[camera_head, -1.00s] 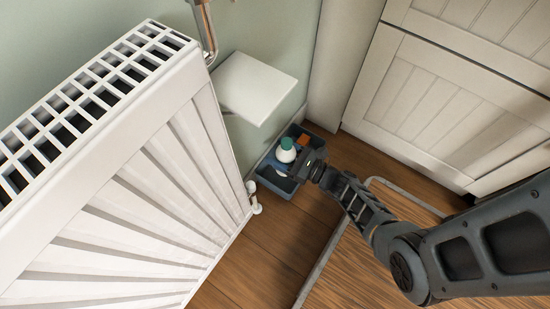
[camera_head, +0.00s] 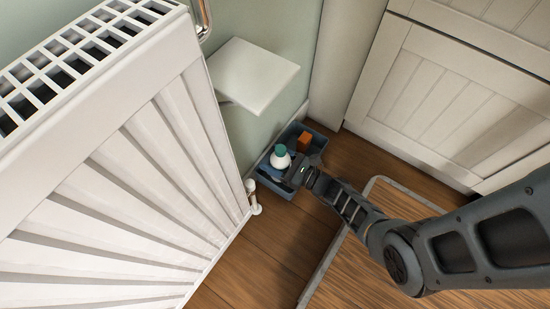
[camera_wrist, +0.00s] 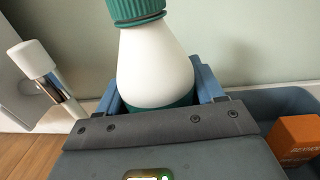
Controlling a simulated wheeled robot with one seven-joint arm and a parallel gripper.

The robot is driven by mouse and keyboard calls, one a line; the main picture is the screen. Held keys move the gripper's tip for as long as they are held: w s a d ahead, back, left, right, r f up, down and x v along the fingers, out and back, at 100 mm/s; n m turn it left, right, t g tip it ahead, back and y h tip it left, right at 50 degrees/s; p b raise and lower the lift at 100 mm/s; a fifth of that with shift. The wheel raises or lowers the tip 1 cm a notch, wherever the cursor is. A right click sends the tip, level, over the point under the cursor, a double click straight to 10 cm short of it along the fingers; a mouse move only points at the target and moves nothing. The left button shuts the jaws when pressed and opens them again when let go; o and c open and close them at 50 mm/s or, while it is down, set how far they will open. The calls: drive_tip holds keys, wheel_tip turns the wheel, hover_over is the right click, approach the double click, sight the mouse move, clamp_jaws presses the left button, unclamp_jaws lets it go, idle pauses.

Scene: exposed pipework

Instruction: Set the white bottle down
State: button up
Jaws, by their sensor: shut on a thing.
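The white bottle (camera_head: 280,160) has a teal cap and stands upright over the blue-grey bin on the floor. In the wrist view the bottle (camera_wrist: 152,70) shows its white body, teal cap and a teal band low down. My gripper (camera_head: 284,172) is shut on the bottle, with a blue finger on each side of it in the wrist view (camera_wrist: 160,98). The bottle's base is hidden behind my gripper, so I cannot tell whether it touches the bin floor. The blue-grey bin (camera_head: 318,141) stands in the corner below a white shelf.
An orange box (camera_head: 304,141) is in the bin, right of the bottle; it also shows in the wrist view (camera_wrist: 294,138). The white radiator (camera_head: 150,170) and its valve (camera_head: 253,196) are close on the left. The white shelf (camera_head: 252,72) overhangs behind. White cabinets (camera_head: 450,90) stand right.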

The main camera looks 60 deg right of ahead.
drive_tip(key=shift+f, duration=0.2)
drive_tip(key=shift+f, duration=0.25)
drive_tip(key=o, duration=1.5)
drive_tip(key=shift+r, duration=0.1)
